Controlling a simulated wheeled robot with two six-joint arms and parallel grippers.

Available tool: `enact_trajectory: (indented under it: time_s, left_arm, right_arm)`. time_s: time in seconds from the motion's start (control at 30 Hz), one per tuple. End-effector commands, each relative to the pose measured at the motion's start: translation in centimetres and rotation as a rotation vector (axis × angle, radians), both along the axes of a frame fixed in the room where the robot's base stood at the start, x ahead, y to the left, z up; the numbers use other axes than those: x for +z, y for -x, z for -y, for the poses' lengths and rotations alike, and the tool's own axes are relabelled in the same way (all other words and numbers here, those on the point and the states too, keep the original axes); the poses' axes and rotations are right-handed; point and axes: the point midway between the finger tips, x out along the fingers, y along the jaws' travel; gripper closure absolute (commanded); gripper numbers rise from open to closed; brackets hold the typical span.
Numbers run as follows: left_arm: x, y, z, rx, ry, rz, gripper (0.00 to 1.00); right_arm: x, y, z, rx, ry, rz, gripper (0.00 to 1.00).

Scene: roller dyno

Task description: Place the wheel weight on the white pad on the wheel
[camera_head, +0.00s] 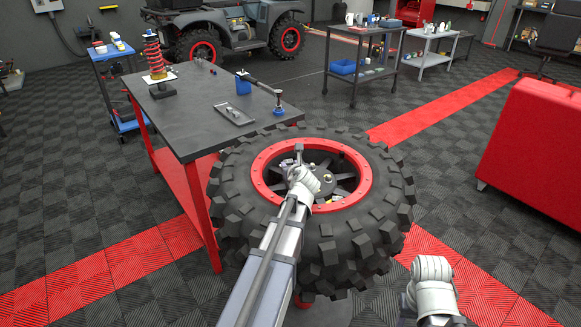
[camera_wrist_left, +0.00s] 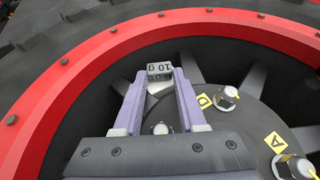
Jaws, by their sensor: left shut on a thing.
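My left gripper (camera_head: 290,163) is over the opening of the red-rimmed wheel (camera_head: 258,172). In the left wrist view the gripper (camera_wrist_left: 160,86) is shut on the wheel weight (camera_wrist_left: 160,69), a small grey block marked with a 10, held at the fingertips. The wheel's red rim (camera_wrist_left: 75,95) curves around behind the weight. A small pale patch shows just below the weight between the fingers; I cannot tell whether it is the white pad. I cannot tell whether the weight touches the wheel. My right gripper is not visible; only part of my right arm shows at lower right.
Lug nuts (camera_wrist_left: 226,97) with yellow lettered tags (camera_wrist_left: 204,101) sit on the dark hub. A dark workbench (camera_head: 200,107) with a red frame stands left of the wheel. A red cabinet (camera_head: 535,140) is at right. Tiled floor between wheel and cabinet is clear.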

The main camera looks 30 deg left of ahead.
Motion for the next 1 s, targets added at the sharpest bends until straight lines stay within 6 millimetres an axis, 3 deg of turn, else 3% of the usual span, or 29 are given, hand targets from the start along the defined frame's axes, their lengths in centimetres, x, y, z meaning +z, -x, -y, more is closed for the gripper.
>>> enact_trajectory:
  time_s: [0.03, 0.07, 0.3, 0.67, 1.0]
  left_arm:
    - [-0.4, 0.0, 0.0, 0.0, 0.0, 0.0, 1.0]
    - [-0.2, 0.0, 0.0, 0.0, 0.0, 0.0, 0.57]
    - [-0.2, 0.0, 0.0, -0.001, 0.0, 0.0, 0.31]
    - [0.4, 0.0, 0.2, -0.003, 0.001, 0.001, 0.3]
    - [3.1, 5.0, 4.2, -0.004, -0.001, 0.0, 0.3]
  right_arm:
    - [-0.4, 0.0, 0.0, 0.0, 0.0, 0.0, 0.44]
    - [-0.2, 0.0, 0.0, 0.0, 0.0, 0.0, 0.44]
    - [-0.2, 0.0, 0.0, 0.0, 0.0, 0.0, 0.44]
    - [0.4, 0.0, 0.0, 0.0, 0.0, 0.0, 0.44]
    - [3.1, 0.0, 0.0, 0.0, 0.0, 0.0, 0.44]
